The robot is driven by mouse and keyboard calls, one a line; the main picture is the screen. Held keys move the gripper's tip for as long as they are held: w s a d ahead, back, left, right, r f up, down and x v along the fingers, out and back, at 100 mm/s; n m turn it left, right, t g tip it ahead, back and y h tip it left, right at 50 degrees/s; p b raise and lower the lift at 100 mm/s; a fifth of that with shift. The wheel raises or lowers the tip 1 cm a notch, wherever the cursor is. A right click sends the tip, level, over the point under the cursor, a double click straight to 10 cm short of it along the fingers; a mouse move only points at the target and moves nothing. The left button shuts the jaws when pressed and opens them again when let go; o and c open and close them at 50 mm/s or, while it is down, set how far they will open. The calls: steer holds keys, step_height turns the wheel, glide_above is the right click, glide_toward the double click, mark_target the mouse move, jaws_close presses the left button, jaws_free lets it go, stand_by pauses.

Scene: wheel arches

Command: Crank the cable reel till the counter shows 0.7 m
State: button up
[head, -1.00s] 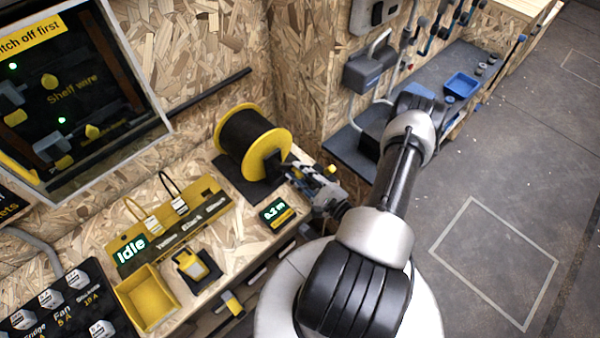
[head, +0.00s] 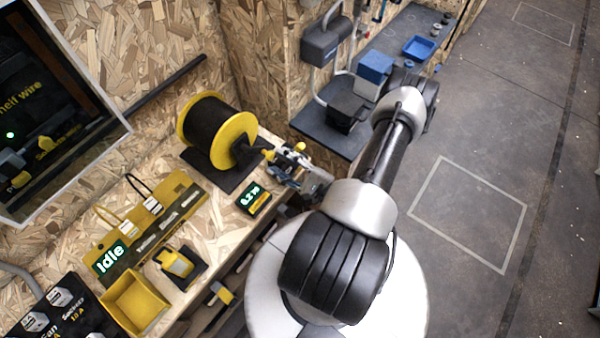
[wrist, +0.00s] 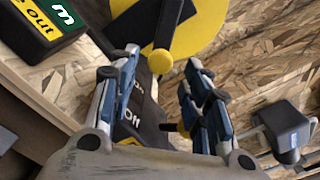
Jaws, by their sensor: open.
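The cable reel (head: 240,143) has yellow flanges and dark cable, and stands on a black base at the back of the bench. In the wrist view its yellow flange (wrist: 208,22) carries a black crank arm (wrist: 168,22) with a round yellow knob (wrist: 160,62). My gripper (head: 285,165) is at the crank side of the reel. In the wrist view my gripper (wrist: 158,70) is open, with the knob showing between its fingertips; contact cannot be told. The counter (head: 253,198) appears to read 0.2 m; only its edge (wrist: 40,22) shows in the wrist view.
A panel reading Idle (head: 110,258), a yellow tray (head: 135,300) and a yellow-black device (head: 178,262) lie along the bench. A dark box (head: 347,110) stands on the shelf behind my arm. A black part marked Off (wrist: 130,118) is below the knob. Floor at right is clear.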

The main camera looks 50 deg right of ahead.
steer(key=s, duration=0.7)
steer(key=shift+s, duration=0.25)
